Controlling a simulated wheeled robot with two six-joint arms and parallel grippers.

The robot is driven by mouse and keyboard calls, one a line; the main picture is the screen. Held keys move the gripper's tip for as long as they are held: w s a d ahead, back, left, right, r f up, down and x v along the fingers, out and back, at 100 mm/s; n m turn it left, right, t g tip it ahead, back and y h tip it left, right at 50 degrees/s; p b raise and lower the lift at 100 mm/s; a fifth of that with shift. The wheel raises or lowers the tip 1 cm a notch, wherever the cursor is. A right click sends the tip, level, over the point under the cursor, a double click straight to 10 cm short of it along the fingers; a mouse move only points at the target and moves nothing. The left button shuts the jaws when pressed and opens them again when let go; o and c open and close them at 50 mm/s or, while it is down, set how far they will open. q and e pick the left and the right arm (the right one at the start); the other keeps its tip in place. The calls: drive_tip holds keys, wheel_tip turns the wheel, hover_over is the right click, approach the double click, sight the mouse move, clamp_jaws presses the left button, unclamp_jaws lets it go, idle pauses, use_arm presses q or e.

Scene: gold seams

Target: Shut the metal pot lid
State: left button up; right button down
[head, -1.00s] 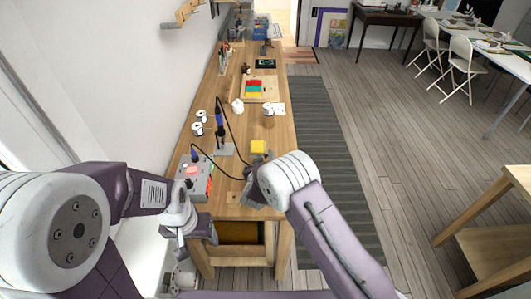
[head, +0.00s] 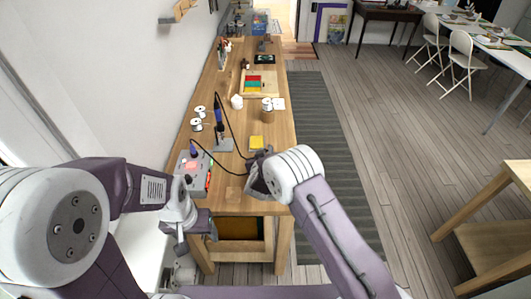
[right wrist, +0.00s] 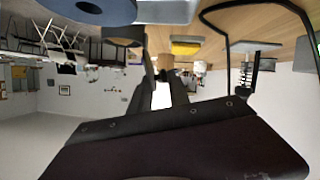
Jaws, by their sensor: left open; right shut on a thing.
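No metal pot or lid can be told for sure. A brown jar (head: 267,115) with a pale top stands upright on the wooden workbench (head: 240,190); a small brown shape (right wrist: 166,61) beyond my fingers in the right wrist view may be it. A small white pot-like thing (head: 237,102) stands left of the jar. My right gripper (head: 258,170) is over the bench's front right edge, partly hidden by its own wrist. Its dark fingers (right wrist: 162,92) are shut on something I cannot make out. My left gripper (head: 208,230) is open and low at the bench's front left.
A yellow pad (head: 256,142) lies just beyond my right gripper. A soldering station (head: 192,172) with a cable and an iron in a stand (head: 222,143) takes up the left side. White spools (head: 197,124) stand by the wall.

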drive_tip(key=shift+d+m+y+b, duration=0.3)
drive_tip(key=shift+d+m+b, duration=0.05)
drive_tip(key=shift+m+b, duration=0.2)
drive_tip(key=d+m+y+b, duration=0.1)
drive_tip(key=m+b, duration=0.1)
drive_tip(key=b, duration=0.2)
drive_tip(key=shift+d+y, duration=0.3)
drive_tip(key=shift+y, duration=0.1)
drive_tip(key=shift+d+r+m+y+b, duration=0.35)
drive_tip(key=shift+m+b, duration=0.2)
drive_tip(key=shift+b, duration=0.8)
